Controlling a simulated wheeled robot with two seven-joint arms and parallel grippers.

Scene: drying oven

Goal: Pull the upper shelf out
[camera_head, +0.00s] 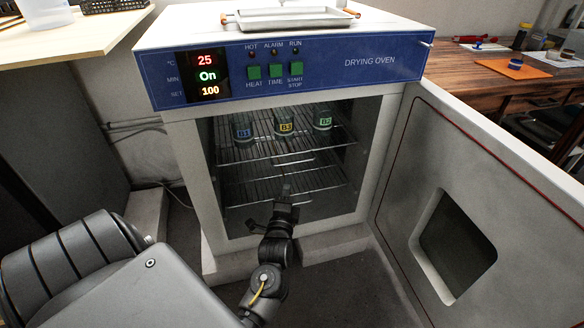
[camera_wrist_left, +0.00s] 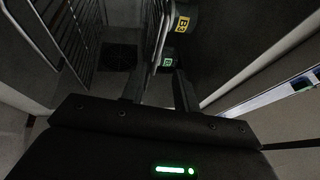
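The upper shelf (camera_head: 250,161) is a wire rack inside the oven, with several vials on it, labelled in blue, yellow (camera_head: 285,127) and green. It also shows on edge in the left wrist view (camera_wrist_left: 154,38). The lower shelf (camera_head: 315,181) is an empty wire rack below it. My left gripper (camera_head: 286,190) is at the oven opening, in front of the shelves and slightly below the upper shelf's front edge in the head view. In the left wrist view its fingers (camera_wrist_left: 158,88) are apart, with the upper shelf's edge just beyond the gap. No grip on the shelf shows. My right gripper is not in view.
The drying oven (camera_head: 345,62) has its door (camera_head: 400,190) swung open to the right. A metal tray (camera_head: 295,17) lies on top of the oven. A wooden table (camera_head: 480,72) stands at the right. The floor in front of the oven is clear beside my arm.

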